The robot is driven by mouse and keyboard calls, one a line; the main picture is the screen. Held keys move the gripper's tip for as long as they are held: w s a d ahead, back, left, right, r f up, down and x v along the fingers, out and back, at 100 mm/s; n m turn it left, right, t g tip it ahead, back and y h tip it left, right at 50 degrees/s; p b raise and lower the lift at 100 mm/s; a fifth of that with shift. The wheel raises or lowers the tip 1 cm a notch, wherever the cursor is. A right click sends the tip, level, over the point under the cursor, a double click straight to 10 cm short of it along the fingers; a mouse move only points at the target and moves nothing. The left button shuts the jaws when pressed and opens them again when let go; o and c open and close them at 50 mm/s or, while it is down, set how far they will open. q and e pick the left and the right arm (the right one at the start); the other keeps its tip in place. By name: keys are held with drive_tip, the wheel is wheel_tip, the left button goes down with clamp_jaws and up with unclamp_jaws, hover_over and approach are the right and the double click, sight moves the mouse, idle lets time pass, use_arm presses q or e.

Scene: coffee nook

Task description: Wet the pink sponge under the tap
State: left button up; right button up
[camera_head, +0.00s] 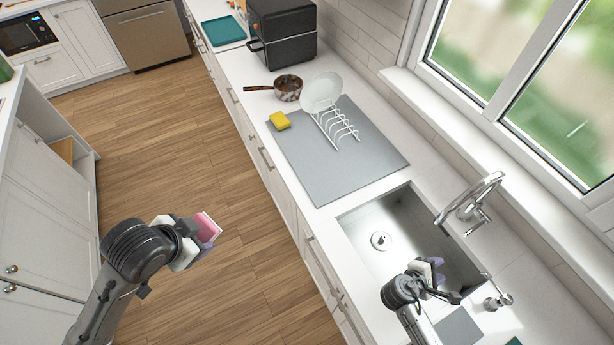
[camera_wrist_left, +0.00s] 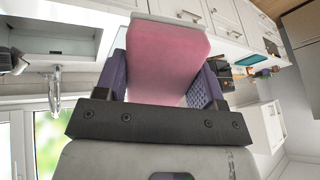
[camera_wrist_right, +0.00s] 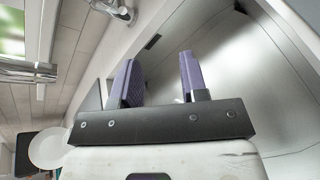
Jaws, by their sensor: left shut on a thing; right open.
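My left gripper (camera_head: 207,240) is shut on the pink sponge (camera_head: 207,225) and holds it above the wooden floor, left of the counter. The sponge also fills the gap between the purple fingers in the left wrist view (camera_wrist_left: 168,60). My right gripper (camera_head: 432,268) is open and empty, over the near part of the sink (camera_head: 375,220). In the right wrist view its purple fingers (camera_wrist_right: 160,80) are apart with nothing between them. The silver tap (camera_head: 472,197) stands behind the sink on the window side. I cannot see water running from it.
A grey mat (camera_head: 375,165) beside the sink bears a white dish rack (camera_head: 337,126) with a plate (camera_head: 320,91) and a yellow sponge (camera_head: 279,121). A pan (camera_head: 287,88) and black appliance (camera_head: 283,35) stand farther back. A small dispenser (camera_head: 497,295) stands right of the sink.

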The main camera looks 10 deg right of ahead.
sight(469, 232)
use_arm(q)
wheel_tip(469, 232, down, 3)
drive_tip(key=shift+b, duration=1)
drive_tip(key=shift+f+b, duration=0.3)
drive_tip(key=shift+f, duration=0.05)
use_arm(e)
drive_tip(key=w+d+n+h+b, duration=0.1)
drive_tip(key=w+d, duration=0.2)
drive_tip(key=d, duration=0.1)
drive_tip(key=w+d+n+t+h+b, duration=0.1)
drive_tip(key=w+d+n+b, duration=0.1)
drive_tip(key=d, duration=0.3)
drive_tip(key=w+d+f+n+h+b, duration=0.1)
drive_tip(key=w+d+n+h, duration=0.1)
drive_tip(key=w+d, duration=0.2)
drive_tip(key=shift+d+f+t, duration=0.1)
drive_tip(key=shift+d+t, duration=0.3)
use_arm(q)
drive_tip(key=shift+f+b, duration=0.45)
drive_tip(key=shift+f, duration=2)
use_arm(e)
drive_tip(key=shift+w+d, duration=0.25)
drive_tip(key=shift+d, duration=0.4)
drive_tip(key=shift+c, duration=0.2)
clamp_jaws()
